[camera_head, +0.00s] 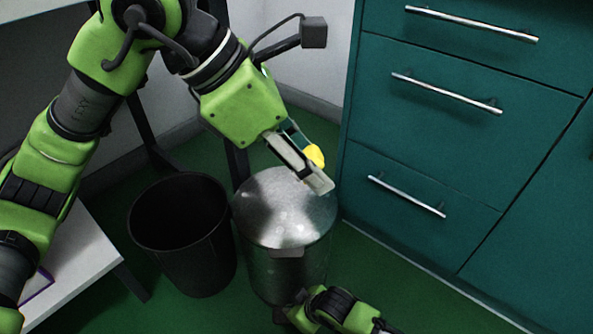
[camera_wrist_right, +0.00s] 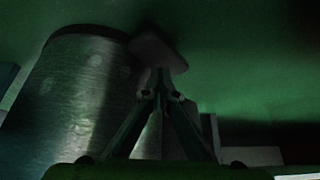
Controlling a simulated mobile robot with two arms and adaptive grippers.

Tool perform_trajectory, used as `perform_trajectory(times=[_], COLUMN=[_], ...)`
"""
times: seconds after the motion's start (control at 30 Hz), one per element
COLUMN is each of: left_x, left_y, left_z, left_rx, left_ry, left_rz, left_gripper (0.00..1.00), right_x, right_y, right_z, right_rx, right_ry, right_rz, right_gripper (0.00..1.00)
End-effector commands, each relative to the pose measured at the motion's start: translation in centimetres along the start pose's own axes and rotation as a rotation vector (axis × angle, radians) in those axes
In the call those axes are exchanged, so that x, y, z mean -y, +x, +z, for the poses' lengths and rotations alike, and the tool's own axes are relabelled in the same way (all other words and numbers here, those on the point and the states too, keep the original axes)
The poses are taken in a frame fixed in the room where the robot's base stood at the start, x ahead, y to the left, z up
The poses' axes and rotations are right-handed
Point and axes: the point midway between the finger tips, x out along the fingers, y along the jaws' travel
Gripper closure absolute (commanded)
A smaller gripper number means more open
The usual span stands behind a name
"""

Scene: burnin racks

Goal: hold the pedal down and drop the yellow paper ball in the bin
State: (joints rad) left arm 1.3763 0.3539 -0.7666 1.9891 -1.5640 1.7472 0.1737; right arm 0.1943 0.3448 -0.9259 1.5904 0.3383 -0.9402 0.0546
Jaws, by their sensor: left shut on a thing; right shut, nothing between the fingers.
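The yellow paper ball (camera_head: 315,155) is held in my left gripper (camera_head: 316,170), which is shut on it above the right part of the metal bin's lid. The metal bin (camera_head: 262,262) stands upright on the floor, and its round silver lid (camera_head: 285,205) looks closed. My right gripper (camera_head: 287,311) is low at the bin's front foot. In the right wrist view its fingers (camera_wrist_right: 160,82) are shut with nothing between them. Their tips are at a flat grey plate, apparently the pedal (camera_wrist_right: 160,52), beside the bin wall (camera_wrist_right: 75,90). I cannot tell whether they press it.
An open black basket (camera_head: 185,250) stands close to the left of the metal bin. Teal drawers (camera_head: 440,120) with metal handles stand to the right. A white low surface (camera_head: 90,255) is at the lower left. Green floor is clear in front of the drawers.

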Motion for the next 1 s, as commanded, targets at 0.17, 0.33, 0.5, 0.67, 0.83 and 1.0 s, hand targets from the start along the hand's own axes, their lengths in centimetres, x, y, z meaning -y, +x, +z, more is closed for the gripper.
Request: perform_trajectory(times=[0.17,0.33,0.5,0.67,0.83,1.0], left_x=[-1.1,-2.3,-2.8,-3.6,-5.5,-7.7], left_y=[-2.4,-4.5,-5.6,-5.4,-4.3,-3.1], left_z=[0.4,0.3,0.2,0.1,-0.2,-0.4], left_rx=[-0.121,-0.192,-0.223,-0.228,-0.229,-0.227], left_ry=[-0.16,-0.303,-0.375,-0.389,-0.389,-0.389], left_rz=[0.1,0.163,0.188,0.189,0.188,0.187], left_gripper=[0.7,0.7,0.7,0.7,0.7,0.7], right_x=[0.0,0.0,0.0,0.0,0.0,0.0], right_y=[0.0,0.0,0.0,0.0,0.0,0.0], right_z=[0.0,0.0,0.0,0.0,0.0,0.0], right_rx=[0.0,0.0,0.0,0.0,0.0,0.0], right_ry=[0.0,0.0,0.0,0.0,0.0,0.0], right_rz=[0.0,0.0,0.0,0.0,0.0,0.0], right_gripper=[1.0,1.0,1.0,1.0,1.0,1.0])
